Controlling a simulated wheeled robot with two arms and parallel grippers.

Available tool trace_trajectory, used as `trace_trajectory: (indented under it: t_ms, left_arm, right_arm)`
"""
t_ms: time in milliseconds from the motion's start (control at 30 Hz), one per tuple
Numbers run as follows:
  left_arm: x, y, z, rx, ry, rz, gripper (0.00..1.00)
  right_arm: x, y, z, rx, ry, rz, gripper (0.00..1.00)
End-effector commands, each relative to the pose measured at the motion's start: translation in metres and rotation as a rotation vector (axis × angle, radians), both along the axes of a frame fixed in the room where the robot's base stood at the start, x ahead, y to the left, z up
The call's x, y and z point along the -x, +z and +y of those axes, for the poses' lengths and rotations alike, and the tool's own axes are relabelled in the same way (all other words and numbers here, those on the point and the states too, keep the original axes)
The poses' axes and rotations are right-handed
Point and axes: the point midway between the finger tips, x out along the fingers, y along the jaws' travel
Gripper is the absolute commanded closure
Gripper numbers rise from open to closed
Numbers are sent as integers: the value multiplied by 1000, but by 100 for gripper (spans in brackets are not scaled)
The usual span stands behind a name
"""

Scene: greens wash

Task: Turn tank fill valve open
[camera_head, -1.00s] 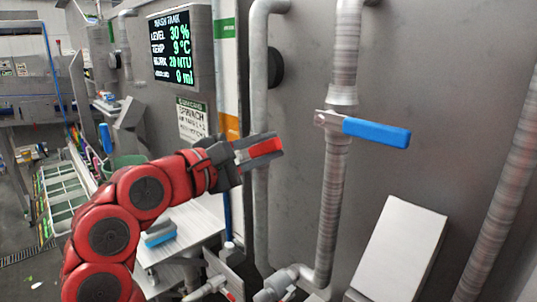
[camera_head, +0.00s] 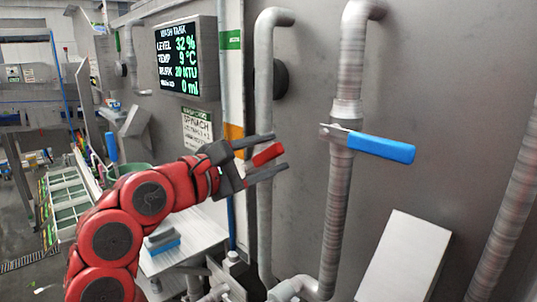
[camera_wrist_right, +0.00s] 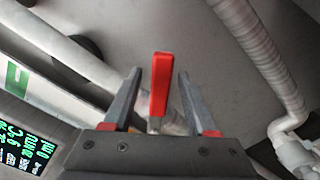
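A red valve handle (camera_head: 268,153) sticks out sideways at the left grey vertical pipe (camera_head: 263,105) in the head view. My right gripper (camera_head: 277,153) is open, with one finger above the handle and one below it. In the right wrist view the red handle (camera_wrist_right: 161,84) stands between the two spread fingers of the right gripper (camera_wrist_right: 160,75), with a gap on each side. A blue valve handle (camera_head: 382,147) points right from the thicker pipe at the right. No label shows which is the tank fill valve. My left gripper is not in view.
A wash tank display (camera_head: 183,58) reads level 32 %, 9 °C and 0 ml. A white slanted box (camera_head: 402,258) is at the lower right. A white table (camera_head: 190,240) with a blue-and-grey block is below my right arm. The grey wall is close behind the pipes.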

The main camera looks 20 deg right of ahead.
Motion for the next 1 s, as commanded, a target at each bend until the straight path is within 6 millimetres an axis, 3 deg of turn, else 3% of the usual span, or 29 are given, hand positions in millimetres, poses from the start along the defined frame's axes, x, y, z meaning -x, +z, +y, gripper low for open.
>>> trace_trajectory:
  t_ms: [367,533,667,1000]
  left_arm:
    - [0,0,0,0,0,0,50]
    - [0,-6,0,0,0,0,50]
    - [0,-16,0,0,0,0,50]
    - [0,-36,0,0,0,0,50]
  right_arm:
    - [0,0,0,0,-1,-1,43]
    - [4,-1,13,1,3,-2,43]
    - [14,-2,38,3,4,-2,43]
    - [46,0,125,3,3,-4,43]
